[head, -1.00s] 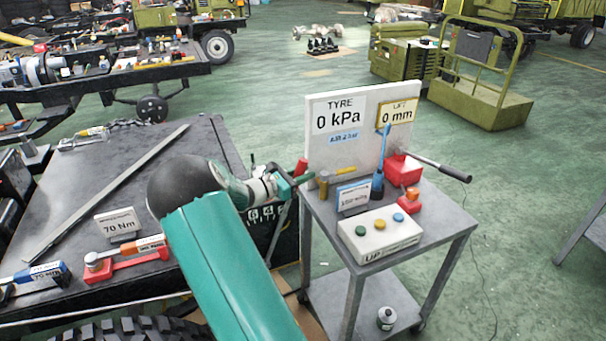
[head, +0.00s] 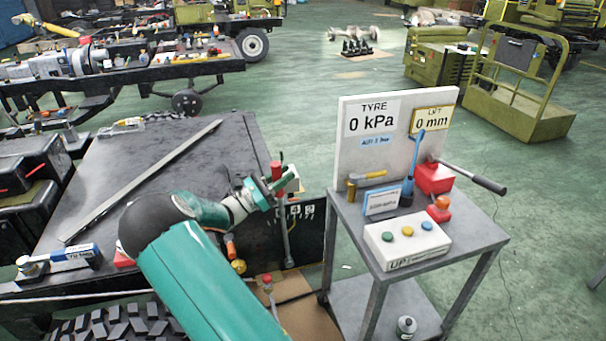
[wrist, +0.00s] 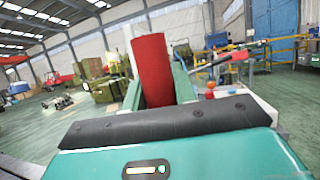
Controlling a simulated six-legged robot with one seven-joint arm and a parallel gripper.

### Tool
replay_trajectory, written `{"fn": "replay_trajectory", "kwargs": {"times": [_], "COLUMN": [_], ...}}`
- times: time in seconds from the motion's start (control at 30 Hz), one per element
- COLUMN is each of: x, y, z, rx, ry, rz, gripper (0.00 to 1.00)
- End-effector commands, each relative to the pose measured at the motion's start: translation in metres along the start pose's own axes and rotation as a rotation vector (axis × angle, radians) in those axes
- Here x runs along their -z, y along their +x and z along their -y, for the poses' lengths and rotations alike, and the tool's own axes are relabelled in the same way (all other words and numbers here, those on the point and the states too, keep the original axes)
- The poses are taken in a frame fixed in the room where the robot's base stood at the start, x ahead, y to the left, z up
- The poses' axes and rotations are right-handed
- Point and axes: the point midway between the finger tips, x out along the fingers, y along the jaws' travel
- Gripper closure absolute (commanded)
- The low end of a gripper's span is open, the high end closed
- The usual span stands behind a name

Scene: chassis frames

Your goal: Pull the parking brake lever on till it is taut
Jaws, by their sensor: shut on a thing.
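The parking brake lever has a red grip (head: 277,169) and a thin grey shaft (head: 286,232) running down in front of the dark chassis side. The shaft leans slightly left toward its top. My green gripper (head: 278,182) is shut around the red grip at the lever's top. In the wrist view the red grip (wrist: 152,70) stands between the fingers, tilted slightly. The lever's lower end is small in the picture, and any cable is not clear, so I cannot tell how taut it is.
A grey cart (head: 465,240) stands right of the lever, with a white display board (head: 375,150), a button box (head: 405,243) and a long-handled red pump (head: 434,178). The dark chassis deck (head: 150,170) lies left.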

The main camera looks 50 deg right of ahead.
Motion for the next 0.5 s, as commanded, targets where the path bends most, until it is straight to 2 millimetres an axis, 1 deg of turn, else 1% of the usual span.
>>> {"fn": "replay_trajectory", "kwargs": {"times": [0.07,0.33,0.37,0.43,0.5], "x": [-0.0001,0.0,0.0001,-0.0001,-0.0003], "y": [-0.0053,-0.0055,-0.0054,-0.0052,-0.0048], "z": [-0.0013,-0.0011,-0.0011,-0.001,-0.0009], "rx": [-0.004,-0.004,-0.004,-0.003,-0.003], "ry": [-0.002,-0.002,-0.002,-0.002,-0.002], "rz": [0.006,0.005,0.005,0.005,0.006], "gripper": [1.0,1.0,0.67,0.53,0.51]}}
